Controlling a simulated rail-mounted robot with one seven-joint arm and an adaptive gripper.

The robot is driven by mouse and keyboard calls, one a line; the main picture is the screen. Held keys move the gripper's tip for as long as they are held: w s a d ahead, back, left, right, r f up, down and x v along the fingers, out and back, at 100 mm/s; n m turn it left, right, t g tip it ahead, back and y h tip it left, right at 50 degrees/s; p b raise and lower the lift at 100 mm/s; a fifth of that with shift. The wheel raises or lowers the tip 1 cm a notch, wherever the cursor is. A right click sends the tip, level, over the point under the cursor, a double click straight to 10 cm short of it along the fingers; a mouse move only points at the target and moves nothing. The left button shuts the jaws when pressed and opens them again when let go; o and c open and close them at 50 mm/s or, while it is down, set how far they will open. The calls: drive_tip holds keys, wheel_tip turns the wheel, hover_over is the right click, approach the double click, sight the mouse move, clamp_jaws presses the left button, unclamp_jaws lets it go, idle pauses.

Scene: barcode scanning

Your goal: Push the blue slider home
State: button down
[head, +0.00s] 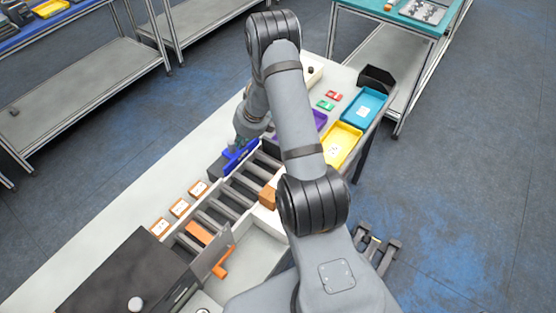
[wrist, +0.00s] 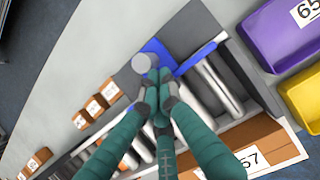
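The blue slider (head: 240,153) lies across the far end of the roller track in the head view. In the wrist view the blue slider (wrist: 158,48) shows beside a dark grey block, with a round grey knob (wrist: 141,63) at its near side. My gripper (head: 241,143) is at the slider, partly hidden by my arm in the head view. In the wrist view the teal fingers of my gripper (wrist: 158,85) are drawn together, tips beside the knob and over the blue part. I see nothing held between them. Whether the tips touch the slider is unclear.
The metal rollers (head: 225,205) run toward a dark machine (head: 130,280) with an orange handle (head: 222,262). Several labelled boxes (head: 179,207) line the left side. A brown box (head: 267,195) sits beside the rollers. Yellow (head: 342,145) and teal (head: 363,107) trays stand right.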

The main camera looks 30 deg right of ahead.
drive_tip(key=shift+a+r, duration=0.1)
drive_tip(key=shift+a, duration=0.05)
drive_tip(key=p+v, duration=0.5)
drive_tip(key=v, duration=0.5)
drive_tip(key=shift+p, duration=0.3)
drive_tip(key=shift+f, duration=0.2)
drive_tip(key=b+x, duration=0.6)
drive_tip(key=x, duration=0.4)
drive_tip(key=shift+s+d+b, duration=0.45)
drive_tip(key=shift+s+d, duration=0.5)
drive_tip(key=shift+s, duration=0.3)
drive_tip(key=shift+s+d+r, duration=0.1)
drive_tip(key=shift+s, duration=0.5)
drive_tip(key=shift+d, duration=0.1)
